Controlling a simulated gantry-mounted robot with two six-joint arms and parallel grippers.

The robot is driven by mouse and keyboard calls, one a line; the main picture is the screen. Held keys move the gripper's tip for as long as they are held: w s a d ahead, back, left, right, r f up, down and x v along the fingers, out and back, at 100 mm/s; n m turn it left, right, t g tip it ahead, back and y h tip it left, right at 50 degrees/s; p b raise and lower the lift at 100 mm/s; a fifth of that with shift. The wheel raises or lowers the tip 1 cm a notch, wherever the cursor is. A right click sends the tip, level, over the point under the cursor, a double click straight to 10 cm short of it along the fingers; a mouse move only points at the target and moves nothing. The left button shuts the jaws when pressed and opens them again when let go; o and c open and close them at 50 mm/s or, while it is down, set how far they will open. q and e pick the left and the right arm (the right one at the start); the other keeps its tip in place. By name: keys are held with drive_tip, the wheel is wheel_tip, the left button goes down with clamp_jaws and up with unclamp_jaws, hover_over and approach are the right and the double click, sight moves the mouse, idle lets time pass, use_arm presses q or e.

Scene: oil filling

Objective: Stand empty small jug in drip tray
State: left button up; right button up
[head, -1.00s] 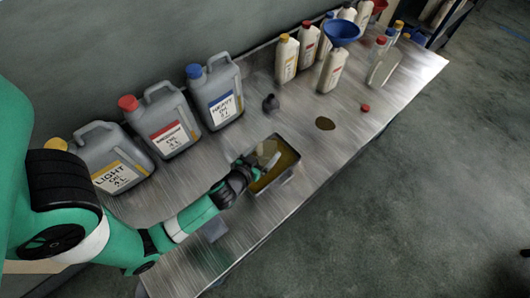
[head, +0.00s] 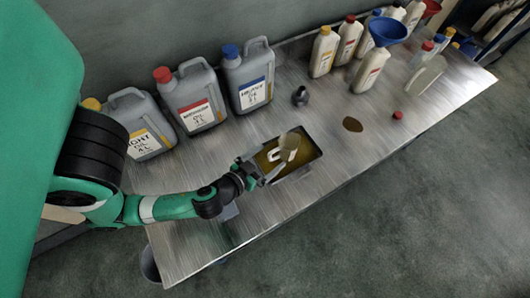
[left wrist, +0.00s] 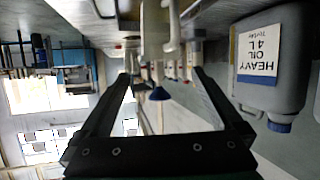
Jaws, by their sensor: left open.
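The small jug (head: 289,144), pale with a looped handle, stands in the drip tray (head: 306,161), a rectangular pan with brownish oil in it. The jug looks about upright. My left gripper (head: 263,171) is open at the near left side of the tray, its fingers close to the jug's handle. In the left wrist view the jug (left wrist: 156,30) shows upside down at the top, beyond the spread fingers (left wrist: 163,85); touch cannot be told. My right gripper is not in view.
Three large grey oil cans, light (head: 137,125), red-capped (head: 192,98) and heavy (head: 248,78), stand along the back. A dark small part (head: 300,97), an oil spill (head: 352,125) and a red cap (head: 397,115) lie on the bench. Several bottles and a blue funnel (head: 388,32) stand farther right.

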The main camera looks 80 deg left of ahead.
use_arm(q)
drive_tip(key=shift+s+d+r, duration=0.3)
drive_tip(key=shift+s, duration=0.2)
drive_tip(key=w+d+r+m+t+h, duration=0.1)
drive_tip(key=w+d+r+t, duration=0.2)
drive_tip(key=w+r, duration=0.75)
drive_tip(key=w+d+r+t+h, duration=0.2)
drive_tip(key=w+d+r+t, duration=0.2)
drive_tip(key=w+r, duration=0.6)
drive_tip(key=s+d+r+m+t+h, duration=0.1)
drive_tip(key=d+r+m+t+h, duration=0.1)
drive_tip(key=r, duration=1)
drive_tip(key=s+d+r+m+t+h, duration=0.2)
drive_tip(key=r+m+t+h, duration=0.1)
drive_tip(key=r, duration=1)
drive_tip(key=s+d+r+m+t+h, duration=0.2)
drive_tip(key=r+t, duration=0.2)
drive_tip(key=r, duration=0.8)
drive_tip(key=shift+s+d+r+m+t, duration=0.15)
drive_tip(key=shift+d+r+m+t, duration=0.15)
drive_tip(key=shift+d+r+m, duration=0.1)
